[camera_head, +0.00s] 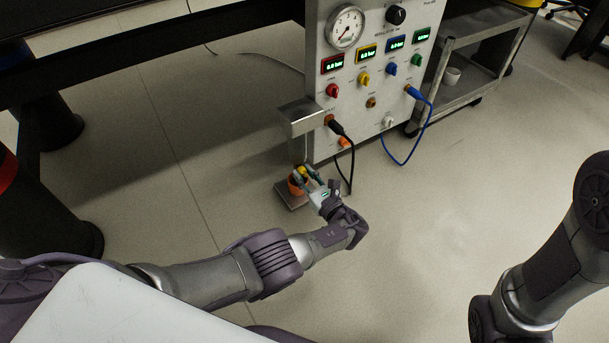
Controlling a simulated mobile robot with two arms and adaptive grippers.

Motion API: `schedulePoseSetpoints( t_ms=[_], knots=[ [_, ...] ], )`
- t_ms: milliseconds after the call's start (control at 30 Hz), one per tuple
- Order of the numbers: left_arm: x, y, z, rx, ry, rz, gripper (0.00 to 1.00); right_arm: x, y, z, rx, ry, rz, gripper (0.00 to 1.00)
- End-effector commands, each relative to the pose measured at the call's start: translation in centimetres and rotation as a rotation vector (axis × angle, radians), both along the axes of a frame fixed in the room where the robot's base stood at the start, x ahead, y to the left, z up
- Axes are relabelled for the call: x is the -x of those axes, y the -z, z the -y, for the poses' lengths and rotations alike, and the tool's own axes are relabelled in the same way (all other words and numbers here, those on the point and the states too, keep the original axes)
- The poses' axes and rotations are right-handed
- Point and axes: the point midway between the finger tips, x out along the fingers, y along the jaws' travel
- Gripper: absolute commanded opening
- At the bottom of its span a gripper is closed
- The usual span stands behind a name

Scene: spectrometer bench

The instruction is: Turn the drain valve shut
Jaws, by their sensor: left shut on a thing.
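The drain valve shows as a small yellow part (301,171) low at the left side of the grey panel unit, below a metal bracket. My left gripper (309,175) reaches it from the lower right, with its fingers shut on it. The fingers partly hide the valve, so its handle angle cannot be told. An orange cup (295,187) stands right below it on a small metal plate (291,202). My right gripper is out of view; only part of my right arm shows at the right edge.
The panel unit (320,107) carries a gauge (346,27), several displays and coloured knobs. A black cable (350,160) hangs close to my left gripper; a blue cable (429,116) hangs farther right. A metal cart (480,70) stands behind. The floor at right is clear.

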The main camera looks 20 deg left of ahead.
Motion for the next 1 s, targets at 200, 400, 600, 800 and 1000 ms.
schedulePoseSetpoints(
  t_ms=[200,400,600,800,1000],
  knots=[
    [-0.02,0.04,-0.07,0.038,0.001,0.047,0.0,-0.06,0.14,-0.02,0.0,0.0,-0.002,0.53],
    [-0.03,0.03,-0.07,0.036,0.0,0.045,0.32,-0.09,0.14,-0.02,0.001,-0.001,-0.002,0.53],
    [-0.03,0.02,-0.05,0.035,0.0,0.045,0.53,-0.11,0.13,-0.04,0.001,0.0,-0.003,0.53],
    [-0.03,0.0,-0.03,0.035,0.0,0.045,0.53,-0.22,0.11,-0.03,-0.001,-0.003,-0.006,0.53],
    [-0.09,-0.38,0.02,0.037,0.0,0.046,0.53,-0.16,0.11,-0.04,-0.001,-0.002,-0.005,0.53]
  ],
)
